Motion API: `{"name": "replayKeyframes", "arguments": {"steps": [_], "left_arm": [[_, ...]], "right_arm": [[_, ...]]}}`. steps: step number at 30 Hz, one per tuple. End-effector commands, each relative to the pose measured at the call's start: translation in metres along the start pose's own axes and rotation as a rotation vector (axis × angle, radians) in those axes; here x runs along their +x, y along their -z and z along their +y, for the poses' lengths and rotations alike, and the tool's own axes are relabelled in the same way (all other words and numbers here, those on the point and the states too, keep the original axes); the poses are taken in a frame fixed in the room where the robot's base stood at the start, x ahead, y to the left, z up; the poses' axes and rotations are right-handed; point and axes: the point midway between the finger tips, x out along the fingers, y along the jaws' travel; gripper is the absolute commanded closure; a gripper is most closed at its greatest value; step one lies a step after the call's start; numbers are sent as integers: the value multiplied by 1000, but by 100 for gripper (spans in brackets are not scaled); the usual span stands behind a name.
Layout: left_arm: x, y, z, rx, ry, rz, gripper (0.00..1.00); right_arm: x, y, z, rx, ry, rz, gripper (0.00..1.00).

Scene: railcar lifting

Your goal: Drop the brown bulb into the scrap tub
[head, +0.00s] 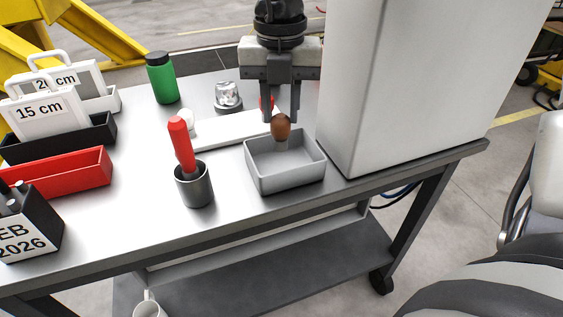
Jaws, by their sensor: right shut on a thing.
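The brown bulb (281,127) is between the fingertips of my right gripper (281,116), which is shut on it. Its pale base points down. The bulb shows over the grey open-topped tub (287,181), in front of its back wall; I cannot tell its exact height above the floor of the tub. The tub stands on the table near the front edge and looks empty otherwise. My left gripper is not in view.
A large grey cabinet (395,90) stands close to the right of the tub. A metal cup (195,188) with a red-handled tool (181,144) stands to the left. A white strip (235,130), a green bottle (162,78) and a red tray (70,177) are also on the table.

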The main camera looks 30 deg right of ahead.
Motion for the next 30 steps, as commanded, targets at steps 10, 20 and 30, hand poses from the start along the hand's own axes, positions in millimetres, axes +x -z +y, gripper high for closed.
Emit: {"name": "replayKeyframes", "arguments": {"steps": [10,20,30], "left_arm": [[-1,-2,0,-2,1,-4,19],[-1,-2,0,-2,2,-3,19],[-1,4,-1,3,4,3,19]], "right_arm": [[-1,0,0,0,0,0,47],[-27,-1,1,2,-4,-4,47],[-109,-1,0,1,-4,-3,47]]}}
